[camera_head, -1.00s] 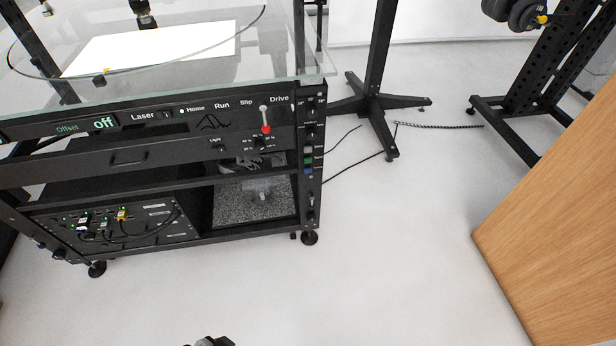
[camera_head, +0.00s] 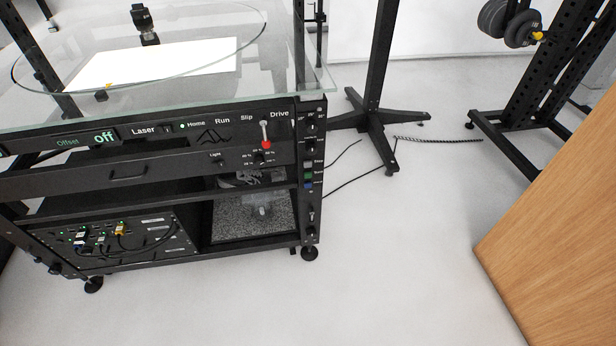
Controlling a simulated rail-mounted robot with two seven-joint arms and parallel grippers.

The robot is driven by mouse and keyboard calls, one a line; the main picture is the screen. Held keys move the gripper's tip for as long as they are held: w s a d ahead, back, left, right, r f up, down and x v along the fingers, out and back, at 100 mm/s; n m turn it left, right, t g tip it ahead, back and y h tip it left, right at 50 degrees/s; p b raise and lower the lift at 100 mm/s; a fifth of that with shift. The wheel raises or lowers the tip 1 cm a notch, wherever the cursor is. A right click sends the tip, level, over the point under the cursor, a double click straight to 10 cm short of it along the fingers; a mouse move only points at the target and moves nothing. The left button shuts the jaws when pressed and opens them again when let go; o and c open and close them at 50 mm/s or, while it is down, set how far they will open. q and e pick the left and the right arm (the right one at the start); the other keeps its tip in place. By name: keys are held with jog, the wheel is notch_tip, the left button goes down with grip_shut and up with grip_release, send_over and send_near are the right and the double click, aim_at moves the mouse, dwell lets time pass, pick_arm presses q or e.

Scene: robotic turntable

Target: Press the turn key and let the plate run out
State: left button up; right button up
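The turntable rig (camera_head: 130,172) is a black cart at the left. Its clear glass plate (camera_head: 295,75) lies on top, with a round outline around a white sheet. The front panel reads "Laser", "Home", "Run", "Slip" and "Drive", and a green light is lit beside "Home". A column of small keys sits on the right front post: a pale one (camera_head: 308,163), a green one (camera_head: 308,174) and a blue one (camera_head: 308,185). Their labels are too small to tell which is the turn key. Neither of my grippers shows.
A black stand (camera_head: 375,120) with splayed feet and trailing cables is behind the rig. A black rack (camera_head: 525,85) stands back right, and a wooden panel (camera_head: 560,220) fills the right edge. The pale floor (camera_head: 400,250) between is clear.

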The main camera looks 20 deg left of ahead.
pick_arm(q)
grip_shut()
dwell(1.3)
